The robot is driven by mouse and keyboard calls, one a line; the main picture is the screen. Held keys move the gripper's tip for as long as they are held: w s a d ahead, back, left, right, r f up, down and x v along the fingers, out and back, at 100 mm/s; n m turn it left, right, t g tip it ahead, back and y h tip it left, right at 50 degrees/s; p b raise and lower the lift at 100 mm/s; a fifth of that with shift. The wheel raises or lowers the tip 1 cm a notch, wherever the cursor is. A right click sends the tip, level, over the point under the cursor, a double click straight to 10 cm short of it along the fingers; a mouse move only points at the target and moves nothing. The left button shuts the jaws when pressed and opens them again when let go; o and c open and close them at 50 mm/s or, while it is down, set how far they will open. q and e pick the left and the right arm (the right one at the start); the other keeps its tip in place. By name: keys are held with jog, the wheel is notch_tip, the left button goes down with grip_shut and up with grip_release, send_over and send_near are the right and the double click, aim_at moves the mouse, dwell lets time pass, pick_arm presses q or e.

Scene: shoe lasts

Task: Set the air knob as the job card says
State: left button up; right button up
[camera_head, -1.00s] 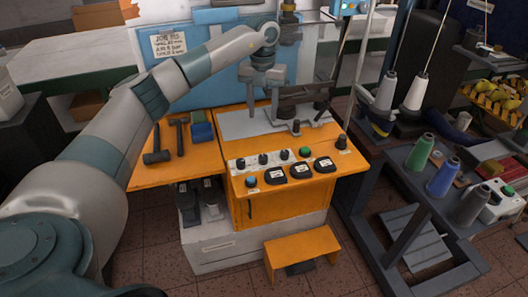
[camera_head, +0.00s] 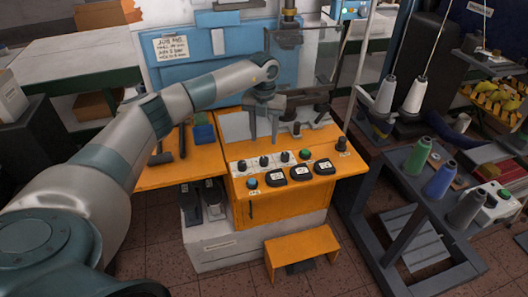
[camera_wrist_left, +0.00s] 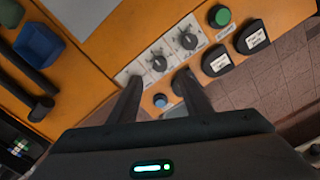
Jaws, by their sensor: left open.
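The job card (camera_head: 171,46) hangs on the blue back panel; its handwriting is too small to read. A row of black knobs sits on the pale strip of the orange console: a left knob (camera_head: 241,166), a middle knob (camera_head: 264,161) and a right knob (camera_head: 285,157). I cannot read which is the air knob. My left gripper (camera_head: 264,138) is open and empty, pointing down just behind the left and middle knobs. In the left wrist view, two knobs (camera_wrist_left: 159,63) (camera_wrist_left: 187,40) show beyond the fingers; the left finger hides part of the strip. My right gripper is not in view.
A hammer (camera_head: 160,157) and blue bin (camera_head: 203,132) lie left. A thread rack (camera_head: 425,200) stands right.

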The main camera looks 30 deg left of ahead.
aim_at(264, 158)
pick_arm(q)
notch_tip(264, 158, down, 9)
jog(key=p, duration=0.2)
jog(key=shift+f+p, duration=0.2)
jog(key=shift+p, duration=0.1)
jog(key=c, duration=1)
jog(key=shift+c, duration=0.2)
